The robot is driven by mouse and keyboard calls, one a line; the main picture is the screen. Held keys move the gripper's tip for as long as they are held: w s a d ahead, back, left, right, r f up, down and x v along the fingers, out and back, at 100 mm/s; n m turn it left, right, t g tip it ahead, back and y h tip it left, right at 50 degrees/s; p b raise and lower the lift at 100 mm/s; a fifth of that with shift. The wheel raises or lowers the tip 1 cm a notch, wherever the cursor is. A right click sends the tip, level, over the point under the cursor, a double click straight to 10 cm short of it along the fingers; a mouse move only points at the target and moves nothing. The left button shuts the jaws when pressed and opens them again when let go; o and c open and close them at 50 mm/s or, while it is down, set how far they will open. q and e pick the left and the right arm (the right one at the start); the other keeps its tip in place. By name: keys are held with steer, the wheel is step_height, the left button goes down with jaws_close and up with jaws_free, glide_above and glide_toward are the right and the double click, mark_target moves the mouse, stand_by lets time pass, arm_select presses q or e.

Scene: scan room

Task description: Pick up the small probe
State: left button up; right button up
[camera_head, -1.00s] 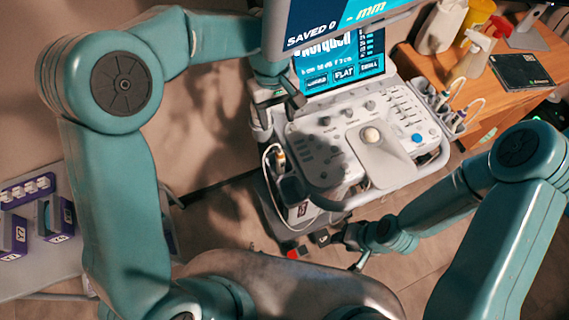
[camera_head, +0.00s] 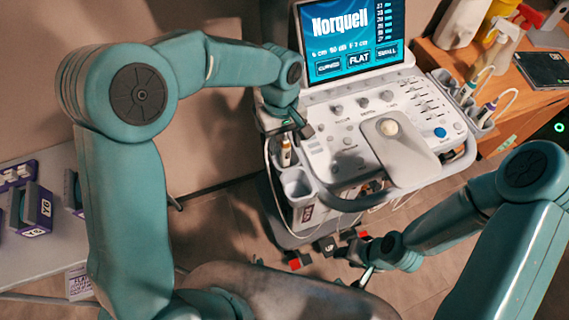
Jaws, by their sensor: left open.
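An ultrasound cart (camera_head: 345,150) stands ahead, with a lit screen (camera_head: 350,40) reading Norquell, CURVED, FLAT and SMALL. A pale probe with a yellowish band (camera_head: 286,152) stands upright in a holder on the cart's left side. Two more probes, one with a green band (camera_head: 472,84) and one with a purple band (camera_head: 490,108), stand in holders on the right side. I cannot tell for sure which is the small one. My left gripper (camera_head: 288,128) is open and empty just above the left probe. My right gripper (camera_head: 354,262) is low in front of the cart, its jaws unclear.
A wooden desk (camera_head: 490,60) at the right holds spray bottles (camera_head: 497,45) and a dark box (camera_head: 541,68). A grey table (camera_head: 60,245) with purple-marked blocks (camera_head: 38,205) is at the left. Cables hang near the cart's left holders.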

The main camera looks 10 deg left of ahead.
arm_select(q)
steer(key=shift+d+f, duration=0.1)
steer(key=shift+f, duration=0.65)
steer(key=shift+w, duration=0.15)
steer(key=shift+s+r, duration=0.2)
steer(key=c, duration=0.8)
steer(key=shift+w+f, duration=0.1)
steer(key=shift+w, duration=0.05)
jaws_close()
